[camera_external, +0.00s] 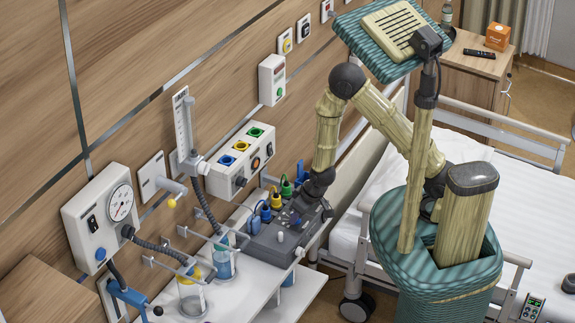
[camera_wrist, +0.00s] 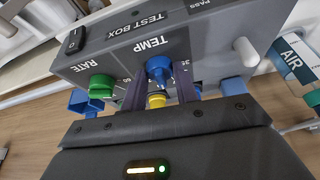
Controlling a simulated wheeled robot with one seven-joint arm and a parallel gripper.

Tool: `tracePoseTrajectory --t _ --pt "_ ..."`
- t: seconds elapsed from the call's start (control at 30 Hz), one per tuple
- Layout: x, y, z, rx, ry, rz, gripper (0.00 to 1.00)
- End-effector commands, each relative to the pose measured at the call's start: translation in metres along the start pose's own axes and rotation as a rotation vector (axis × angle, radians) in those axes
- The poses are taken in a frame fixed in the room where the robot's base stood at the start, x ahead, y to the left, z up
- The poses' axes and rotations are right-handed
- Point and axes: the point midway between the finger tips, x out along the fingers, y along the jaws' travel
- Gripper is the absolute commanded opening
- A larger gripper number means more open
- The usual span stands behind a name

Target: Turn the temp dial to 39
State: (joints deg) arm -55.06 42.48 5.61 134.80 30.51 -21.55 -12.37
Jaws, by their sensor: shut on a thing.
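The grey test box (camera_wrist: 110,50) shows in the wrist view with the labels TEST BOX, RATE and TEMP. The blue temp dial (camera_wrist: 159,68) sits under the TEMP label, with only parts of its scale numbers showing, so I cannot read its setting. My gripper (camera_wrist: 160,80) has its two dark fingers on either side of this dial and is shut on it. The green rate dial (camera_wrist: 102,86) is to the left, clear of the fingers. In the external view the test box (camera_external: 262,250) stands on the bedside shelf, and my wrist hides the temp dial.
A yellow plug (camera_wrist: 157,100) shows between my fingers beyond the dial. A black rocker switch (camera_wrist: 75,40) and a pale lever (camera_wrist: 246,52) are on the box. Jars (camera_external: 191,298) stand on the white shelf to its left. The bed (camera_external: 375,205) is to the right.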

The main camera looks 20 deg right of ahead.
Motion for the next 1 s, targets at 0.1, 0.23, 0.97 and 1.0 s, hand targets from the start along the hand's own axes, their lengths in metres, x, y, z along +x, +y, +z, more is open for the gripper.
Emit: tracePoseTrajectory --t 0.1,0.23,0.97,1.0 --pt "-0.0043 -0.0022 -0.0022 0.100 0.001 0.043 0.07" --pt "-0.0053 -0.0034 -0.0026 0.214 0.000 0.091 0.07" --pt "-0.0007 -0.0070 -0.0034 0.636 0.000 0.263 0.07" --pt "-0.0003 -0.0071 -0.0033 0.640 0.000 0.264 0.07"
